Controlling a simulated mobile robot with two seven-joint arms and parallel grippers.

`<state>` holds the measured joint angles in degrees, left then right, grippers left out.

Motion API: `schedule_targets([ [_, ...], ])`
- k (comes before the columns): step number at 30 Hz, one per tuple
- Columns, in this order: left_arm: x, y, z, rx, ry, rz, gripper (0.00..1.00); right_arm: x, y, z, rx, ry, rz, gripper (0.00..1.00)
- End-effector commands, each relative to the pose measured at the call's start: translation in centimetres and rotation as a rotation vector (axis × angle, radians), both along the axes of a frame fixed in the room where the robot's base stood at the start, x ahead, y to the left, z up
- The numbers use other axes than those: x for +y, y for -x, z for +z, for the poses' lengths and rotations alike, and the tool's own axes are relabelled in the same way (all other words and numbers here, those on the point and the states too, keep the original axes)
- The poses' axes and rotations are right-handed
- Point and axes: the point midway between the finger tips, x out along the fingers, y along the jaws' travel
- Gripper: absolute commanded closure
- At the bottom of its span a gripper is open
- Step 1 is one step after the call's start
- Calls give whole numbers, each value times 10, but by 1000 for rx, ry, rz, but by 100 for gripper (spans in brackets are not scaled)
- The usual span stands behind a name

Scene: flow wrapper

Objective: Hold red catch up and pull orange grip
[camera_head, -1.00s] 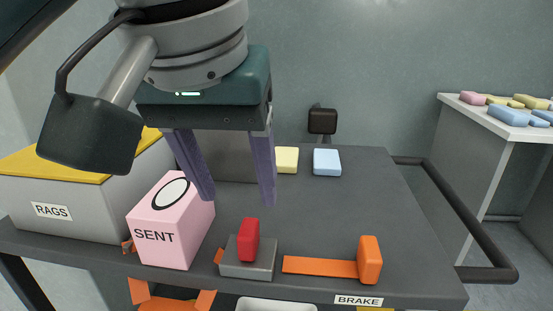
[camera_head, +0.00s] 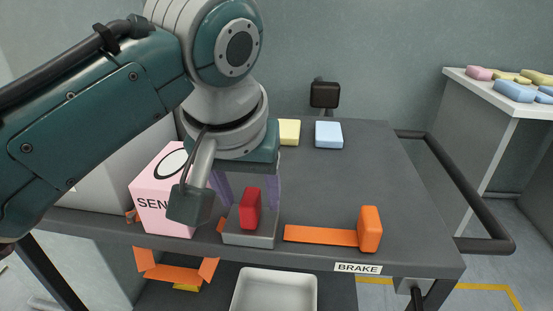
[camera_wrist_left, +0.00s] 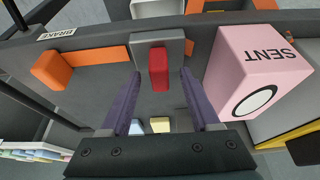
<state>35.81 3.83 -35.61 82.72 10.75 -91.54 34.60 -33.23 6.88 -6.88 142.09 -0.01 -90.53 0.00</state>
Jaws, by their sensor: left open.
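The red catch (camera_head: 250,210) stands upright on a grey block (camera_head: 248,239) at the front of the dark table. In the left wrist view the red catch (camera_wrist_left: 158,70) lies ahead, between the lines of the two fingers. My left gripper (camera_head: 248,200) is open, with its purple fingers behind and to either side of the catch; I see no contact. It also shows in the left wrist view (camera_wrist_left: 158,75). The orange grip (camera_head: 369,229) stands at the right end of a flat orange strip (camera_head: 320,235); it also shows in the wrist view (camera_wrist_left: 50,70). My right gripper is not in view.
A pink SENT box (camera_head: 155,215) stands close left of the catch. A yellow block (camera_head: 289,132) and a blue block (camera_head: 329,135) lie at the back. A BRAKE label (camera_head: 357,268) is on the front edge. A white tray (camera_head: 274,292) sits below. The table's right side is clear.

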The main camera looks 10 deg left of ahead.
Motion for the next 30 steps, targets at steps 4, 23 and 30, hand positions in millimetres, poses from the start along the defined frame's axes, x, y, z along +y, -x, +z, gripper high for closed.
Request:
schedule_targets([
  [4, 0, -3, -7, -1, 1, 0, 38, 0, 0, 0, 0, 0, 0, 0],
  [23, 0, -4, -8, -2, 2, -1, 77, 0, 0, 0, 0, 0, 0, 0],
  [30, 0, -4, -8, -1, 2, -1, 100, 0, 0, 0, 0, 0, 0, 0],
])
